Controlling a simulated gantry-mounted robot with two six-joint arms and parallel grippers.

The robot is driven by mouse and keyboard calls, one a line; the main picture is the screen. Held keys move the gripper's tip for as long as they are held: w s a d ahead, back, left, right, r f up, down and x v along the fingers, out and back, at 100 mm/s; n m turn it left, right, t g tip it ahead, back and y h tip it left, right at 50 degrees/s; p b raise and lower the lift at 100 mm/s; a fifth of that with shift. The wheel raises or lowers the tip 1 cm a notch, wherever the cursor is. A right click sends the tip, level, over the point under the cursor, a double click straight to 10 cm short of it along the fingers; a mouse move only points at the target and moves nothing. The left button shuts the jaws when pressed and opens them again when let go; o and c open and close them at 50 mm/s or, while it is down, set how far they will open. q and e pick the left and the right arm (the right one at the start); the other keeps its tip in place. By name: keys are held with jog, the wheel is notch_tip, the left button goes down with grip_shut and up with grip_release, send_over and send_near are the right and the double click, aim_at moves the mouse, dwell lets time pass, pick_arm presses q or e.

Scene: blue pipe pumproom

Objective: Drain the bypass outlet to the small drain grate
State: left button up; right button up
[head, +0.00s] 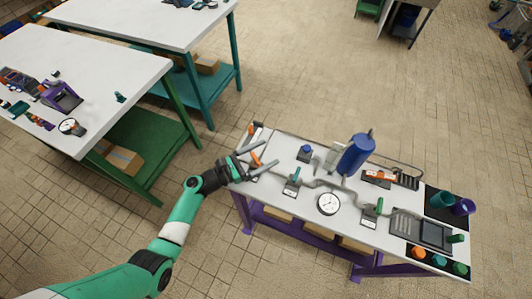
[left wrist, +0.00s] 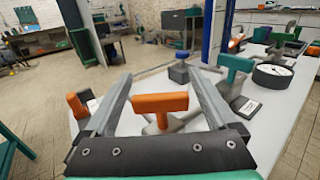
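My left gripper (head: 270,153) is at the left end of the white pipe table, its fingers spread. In the left wrist view, the open gripper (left wrist: 160,84) has an orange T-handle valve (left wrist: 160,103) between its fingers, with gaps on both sides. That orange handle (head: 256,159) also shows in the head view. Another orange handle (left wrist: 76,106) is outside the left finger. Green valve handles (head: 295,174) (head: 379,206) sit along the grey pipe. A round gauge (head: 328,203) is between them. I cannot tell which part is the bypass outlet or the small drain grate.
A blue cylinder (head: 356,154) stands upright behind the pipe. A blue valve handle (head: 305,149) is near it. A grey ribbed panel (head: 404,225), a dark basin (head: 436,236) and several coloured cups are at the right end. Other white worktables (head: 75,75) stand upper left.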

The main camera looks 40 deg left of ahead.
pick_arm(q)
jog(key=c, duration=1.2)
jog(key=shift+c, duration=0.2)
jog(key=shift+n+y, duration=0.5)
jog(key=shift+y, duration=0.6)
jog(key=shift+a+f+n+t+y, duration=0.15)
jog(key=shift+n+t+y, duration=0.25)
jog(key=shift+n+y, duration=0.6)
jog(key=n+y+b, duration=0.1)
jog(key=y, duration=0.1)
jog(key=a+n+y, duration=0.1)
jog(key=y, duration=0.1)
jog(key=shift+n+y+b, duration=0.3)
jog(key=shift+b, duration=0.1)
jog(key=shift+a+n+g+y+b, duration=0.15)
jog(key=shift+n+g+y+b, duration=0.1)
jog(key=shift+n+y, duration=0.4)
jog(key=shift+a+n+g+y+b, duration=0.15)
jog(key=shift+n+g+y+b, duration=0.15)
jog(key=shift+y, duration=0.55)
